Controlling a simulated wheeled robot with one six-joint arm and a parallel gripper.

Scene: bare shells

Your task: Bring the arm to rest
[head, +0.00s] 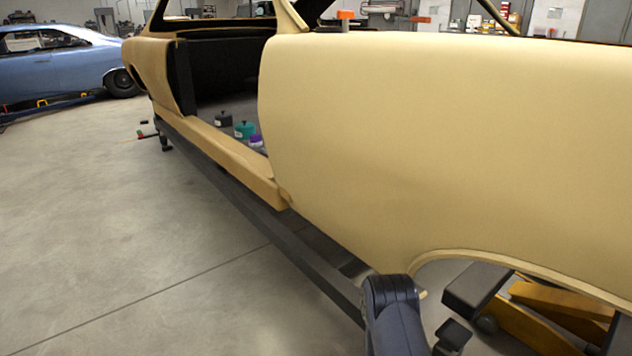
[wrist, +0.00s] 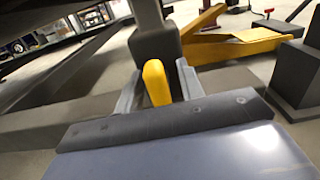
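My arm (head: 392,312) shows at the bottom of the head view as a dark blue link, low beside the tan car shell (head: 430,150). The head view does not clearly show my fingers. In the wrist view, my gripper (wrist: 158,88) has two light grey fingers standing apart. A yellow rounded piece (wrist: 156,82) shows between them, with narrow gaps on both sides. Its lower end is hidden by my gripper's dark edge, and I cannot tell how far behind the fingers it lies.
A dark rail (head: 250,215) runs under the shell. Yellow lift parts (head: 545,315) stand by the wheel arch, and also show in the wrist view (wrist: 235,45). Three small containers, one teal (head: 244,130), sit in the door opening. A blue car (head: 50,65) stands behind.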

